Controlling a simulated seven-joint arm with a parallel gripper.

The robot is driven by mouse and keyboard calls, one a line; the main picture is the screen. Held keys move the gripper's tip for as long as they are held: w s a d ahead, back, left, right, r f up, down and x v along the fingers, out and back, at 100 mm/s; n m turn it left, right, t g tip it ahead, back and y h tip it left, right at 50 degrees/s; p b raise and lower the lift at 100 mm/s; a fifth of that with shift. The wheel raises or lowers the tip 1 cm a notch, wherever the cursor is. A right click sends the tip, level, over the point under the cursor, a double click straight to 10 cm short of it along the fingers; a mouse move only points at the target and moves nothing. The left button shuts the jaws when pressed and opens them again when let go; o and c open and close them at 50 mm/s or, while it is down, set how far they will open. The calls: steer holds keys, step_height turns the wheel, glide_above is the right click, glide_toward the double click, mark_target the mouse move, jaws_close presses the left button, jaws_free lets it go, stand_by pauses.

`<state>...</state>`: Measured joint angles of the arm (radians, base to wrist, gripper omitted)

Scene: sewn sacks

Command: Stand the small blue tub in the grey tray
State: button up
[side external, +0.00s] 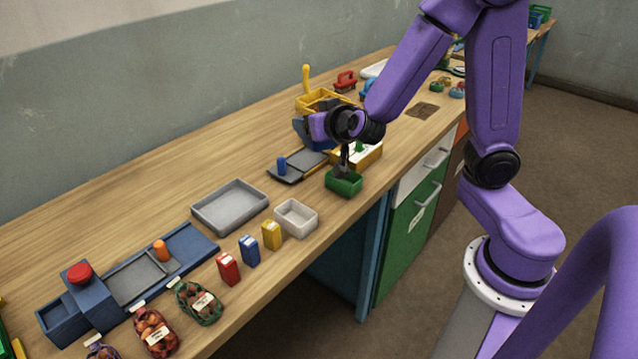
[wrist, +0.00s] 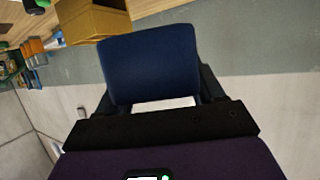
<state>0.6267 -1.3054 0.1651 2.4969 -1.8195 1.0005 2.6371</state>
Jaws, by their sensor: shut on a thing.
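My gripper (wrist: 158,88) is shut on the small blue tub (wrist: 150,62), whose dark blue wall or base fills the space between the black fingers in the wrist view. In the side external view the hand is turned sideways above the table, with a dark blue form at its left end. The arm partly hides it, and I cannot tell exactly where the tub ends. The grey tray (side external: 231,207) lies flat and empty on the table, to the left of and nearer than my gripper.
A smaller pale tray (side external: 296,218) stands beside the grey tray. A green tub (side external: 344,184) with something dark in it is below my wrist. A black scale-like base (side external: 298,166), a yellow crate (side external: 322,100) and several small cartons (side external: 250,251) are nearby. Bare wood lies behind the trays.

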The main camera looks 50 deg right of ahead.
steer(key=s+d+f+m+g+h, duration=0.1)
steer(key=d+f+m+g+h, duration=0.2)
steer(key=d+m+g+h, duration=0.5)
steer(key=shift+d+m+g, duration=0.15)
steer(key=shift+m+g, duration=2.05)
steer(key=shift+m, duration=0.5)
steer(key=w+d+f, duration=0.1)
steer(key=w+f, duration=0.1)
steer(key=w, duration=0.2)
steer(key=w+f, duration=0.3)
steer(key=w+d+f, duration=0.1)
steer(key=w+f, duration=0.1)
steer(key=w, duration=0.2)
steer(key=shift+w+d+f, duration=0.3)
steer(key=shift+w+f, duration=0.05)
steer(key=shift+w+d+f, duration=0.1)
steer(key=shift+w+f, duration=0.4)
steer(key=shift+f, duration=0.15)
steer(key=f, duration=0.1)
steer(key=w+f, duration=0.1)
steer(key=shift+f, duration=0.85)
